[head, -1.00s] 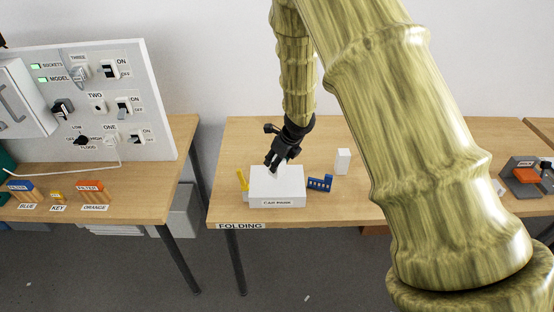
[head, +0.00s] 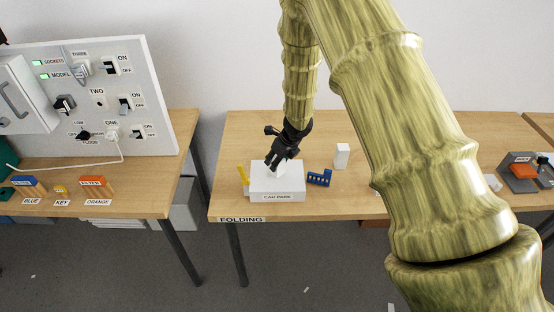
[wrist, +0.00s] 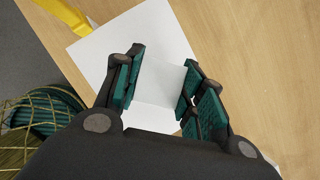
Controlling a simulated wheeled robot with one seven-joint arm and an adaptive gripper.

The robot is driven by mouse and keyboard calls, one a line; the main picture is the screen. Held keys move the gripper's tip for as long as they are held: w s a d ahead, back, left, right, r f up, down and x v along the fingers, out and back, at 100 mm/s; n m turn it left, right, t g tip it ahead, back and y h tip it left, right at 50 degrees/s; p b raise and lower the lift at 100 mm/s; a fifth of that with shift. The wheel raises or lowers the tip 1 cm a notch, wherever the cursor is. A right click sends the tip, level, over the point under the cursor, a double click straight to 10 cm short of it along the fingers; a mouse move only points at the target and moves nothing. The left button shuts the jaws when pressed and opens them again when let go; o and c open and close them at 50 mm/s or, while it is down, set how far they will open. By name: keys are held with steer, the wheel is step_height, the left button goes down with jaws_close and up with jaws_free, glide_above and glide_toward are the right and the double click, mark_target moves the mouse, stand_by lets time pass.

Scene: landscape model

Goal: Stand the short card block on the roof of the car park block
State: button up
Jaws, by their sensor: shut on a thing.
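The white car park block (head: 277,190) stands near the front left of the folding table, with a "CAR PARK" label on its front. My gripper (head: 279,165) is over its roof, fingers pointing down. It is shut on a small white card block (head: 280,172). In the wrist view the card block (wrist: 160,82) sits between the teal finger pads of my gripper (wrist: 160,88), above the white roof (wrist: 120,45). The card block's lower end is at or just above the roof; I cannot tell whether it touches. A taller white block (head: 342,155) stands apart to the right.
A blue slotted piece (head: 319,178) lies just right of the car park block. A yellow object (head: 242,178) is close at its left, also in the wrist view (wrist: 68,16). The table (head: 235,135) is clear behind.

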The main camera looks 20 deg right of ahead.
steer(key=o, duration=0.7)
steer(key=shift+f, duration=0.1)
steer(key=shift+r, duration=0.25)
steer(key=b+v, duration=0.2)
steer(key=v, duration=1)
steer(key=s+a+f+m+g+y, duration=0.1)
steer(key=s+a+f+m, duration=0.2)
steer(key=s+f+m, duration=0.7)
steer(key=s+a+f+m, duration=0.2)
steer(key=s+f+m, duration=0.6)
steer(key=f+m, duration=0.35)
steer(key=s+d+f+m+g+h, duration=0.1)
steer(key=s+f+m, duration=0.2)
steer(key=s+m, duration=0.4)
steer(key=s+f+m+g+h, duration=0.1)
steer(key=s+f+m, duration=0.2)
steer(key=s+m, duration=0.4)
steer(key=s+d+f+m+h, duration=0.1)
steer(key=s+f+m, duration=0.3)
steer(key=s+m, duration=0.3)
steer(key=shift+s+d+g, duration=0.2)
steer(key=shift+s, duration=1.2)
steer(key=shift+s+d+g, duration=0.2)
steer(key=shift+s, duration=1.2)
